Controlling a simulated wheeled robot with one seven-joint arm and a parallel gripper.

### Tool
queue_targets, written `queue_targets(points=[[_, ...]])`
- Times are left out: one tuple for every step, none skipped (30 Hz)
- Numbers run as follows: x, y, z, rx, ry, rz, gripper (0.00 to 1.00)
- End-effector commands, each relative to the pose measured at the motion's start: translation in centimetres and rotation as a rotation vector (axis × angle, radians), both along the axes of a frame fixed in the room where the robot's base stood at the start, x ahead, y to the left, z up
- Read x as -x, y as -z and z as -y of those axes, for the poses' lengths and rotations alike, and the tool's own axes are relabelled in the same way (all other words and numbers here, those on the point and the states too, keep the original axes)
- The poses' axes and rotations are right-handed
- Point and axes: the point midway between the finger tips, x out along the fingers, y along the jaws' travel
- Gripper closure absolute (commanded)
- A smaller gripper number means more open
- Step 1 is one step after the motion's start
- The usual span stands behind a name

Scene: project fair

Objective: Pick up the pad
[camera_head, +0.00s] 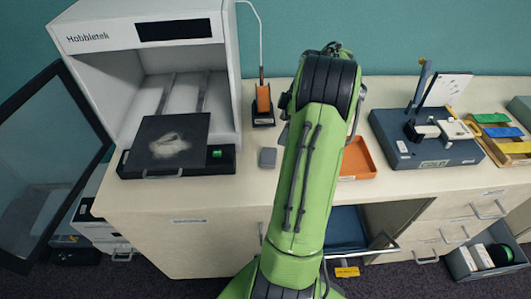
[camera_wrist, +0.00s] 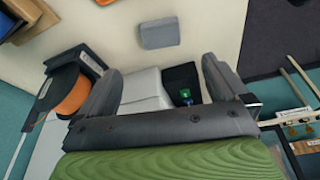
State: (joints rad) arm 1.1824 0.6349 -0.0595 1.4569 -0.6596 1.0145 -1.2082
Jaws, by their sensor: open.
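The pad (camera_head: 268,157) is a small grey block with rounded corners. It lies flat on the pale counter between the white machine and my green arm. In the wrist view the pad (camera_wrist: 159,34) shows at the top middle, beyond my fingertips and apart from them. My gripper (camera_wrist: 160,66) is open, with its two dark fingers spread wide and nothing held between them. In the head view my arm hides most of the gripper.
The white machine (camera_head: 92,32) stands left, its dark plate (camera_head: 145,130) bearing pale powder. An orange tool (camera_head: 263,98) stands in a black holder behind the pad. An orange tray (camera_head: 358,160) and a blue-grey fixture (camera_head: 400,152) lie right. Counter around the pad is bare.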

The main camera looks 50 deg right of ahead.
Motion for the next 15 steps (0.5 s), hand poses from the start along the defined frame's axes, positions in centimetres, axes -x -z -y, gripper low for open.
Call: queue_targets(points=[[-0.4, 1.8, -0.4, -0.005, -0.002, -0.002, 0.00], [-0.6, 2.5, -0.5, -0.005, -0.003, -0.002, 0.00], [-0.9, 3.5, -0.7, -0.006, -0.002, -0.003, 0.00], [-1.1, 4.3, -0.8, -0.005, 0.000, -0.003, 0.00], [-1.2, 5.0, -0.9, -0.006, -0.001, -0.004, 0.00], [-1.5, 5.8, -1.1, -0.005, -0.001, -0.004, 0.00], [-1.6, 6.4, -1.2, -0.004, 0.000, -0.004, 0.00], [-1.8, 7.0, -1.2, -0.005, 0.000, -0.003, 0.00], [-2.0, 7.5, -1.3, -0.004, 0.001, -0.002, 0.00], [-2.1, 7.8, -1.3, -0.002, 0.001, -0.003, 0.00], [-2.1, 8.0, -1.4, -0.001, 0.000, -0.002, 0.00], [-2.2, 8.3, -1.5, -0.001, 0.000, -0.002, 0.00], [-2.4, 8.7, -1.5, -0.003, 0.000, -0.002, 0.00], [-2.5, 9.2, -1.6, -0.004, 0.000, -0.002, 0.00], [-2.7, 10.0, -1.7, -0.004, 0.001, -0.004, 0.00]])
